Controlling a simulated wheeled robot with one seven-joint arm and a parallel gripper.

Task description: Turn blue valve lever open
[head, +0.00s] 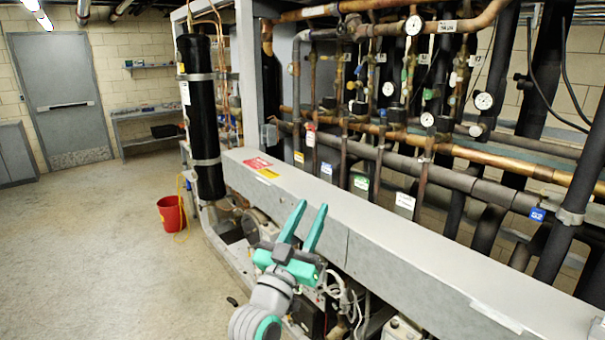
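My gripper (312,206) is in the lower middle of the head view, its two teal fingers spread apart and pointing up. Nothing is between them. It is in front of the long grey beam of the rack. No blue lever stands out clearly. A small blue piece (537,214) sits on a dark pipe at the right, well away from my gripper. Another small blue piece (326,168) shows just behind the beam, above my gripper in the picture. I cannot tell whether either one is the valve lever, nor how a lever is set.
The grey beam (400,245) runs across the rack's front. Behind it are copper and dark pipes with several gauges (484,101). A black cylinder (202,115) stands at the rack's left end. A red bucket (171,213) is on the floor. Open floor (90,260) lies left.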

